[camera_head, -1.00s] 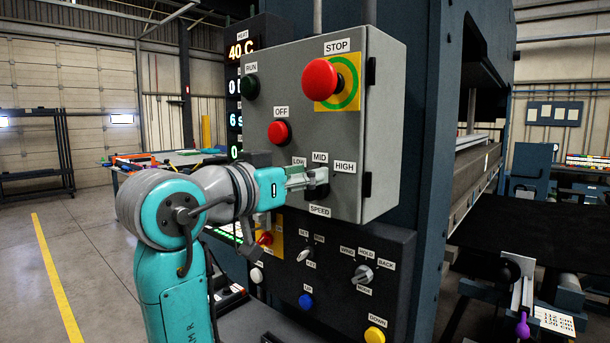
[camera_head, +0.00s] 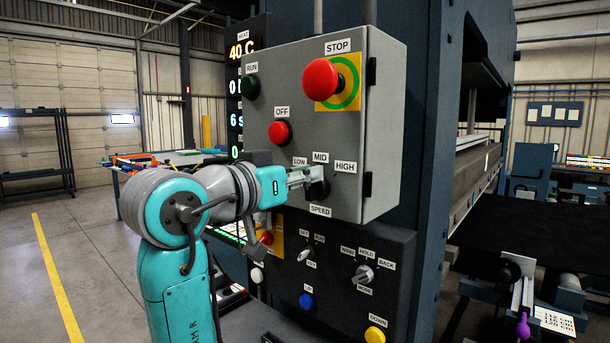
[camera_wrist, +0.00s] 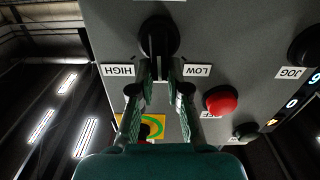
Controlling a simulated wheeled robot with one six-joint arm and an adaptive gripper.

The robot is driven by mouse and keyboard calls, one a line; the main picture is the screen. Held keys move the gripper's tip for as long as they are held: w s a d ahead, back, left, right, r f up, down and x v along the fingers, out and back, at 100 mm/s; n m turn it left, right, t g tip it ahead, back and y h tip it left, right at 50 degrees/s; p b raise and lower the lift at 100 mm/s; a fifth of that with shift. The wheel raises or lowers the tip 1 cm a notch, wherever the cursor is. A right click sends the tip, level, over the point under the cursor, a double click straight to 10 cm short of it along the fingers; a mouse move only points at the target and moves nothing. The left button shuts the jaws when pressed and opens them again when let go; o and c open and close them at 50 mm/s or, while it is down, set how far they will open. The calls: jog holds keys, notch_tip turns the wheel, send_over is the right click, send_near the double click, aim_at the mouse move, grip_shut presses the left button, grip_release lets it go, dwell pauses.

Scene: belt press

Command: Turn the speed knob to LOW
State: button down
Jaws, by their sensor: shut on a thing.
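The black speed knob (camera_head: 319,189) is on the front of the grey control box (camera_head: 270,95), above the SPEED label (camera_head: 320,211). Around it are the LOW label (camera_head: 299,162), MID label (camera_head: 320,157) and HIGH label (camera_head: 346,167). My gripper (camera_head: 306,178) reaches it from the left and is shut on it. In the wrist view, which is upside down, the fingers (camera_wrist: 160,68) sit on either side of the knob's grip bar (camera_wrist: 158,42). The bar appears to point between HIGH and LOW, towards MID; the gripper hides the MID label there.
The red STOP button (camera_head: 321,79) on its yellow plate and the red OFF button (camera_head: 279,132) are on the same box, above the knob. A lower dark panel (camera_head: 335,270) carries switches and buttons. Open floor lies to the left.

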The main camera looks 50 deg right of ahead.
jog(key=shift+w+f+n, duration=0.15)
jog(key=shift+w+n, duration=0.15)
jog(key=shift+n, duration=1.25)
jog(key=shift+w+f+n, duration=0.15)
jog(key=shift+w+n, duration=0.2)
jog(key=shift+n, duration=1.15)
jog(key=shift+w+f+n, duration=0.15)
jog(key=shift+w+n, duration=0.15)
jog(key=shift+n, duration=1.25)
jog(key=c, duration=1.1)
grip_release()
jog(key=shift+d, duration=0.15)
jog(key=shift+c, duration=0.2)
jog(key=a, duration=1.2)
jog(key=shift+s, duration=0.15)
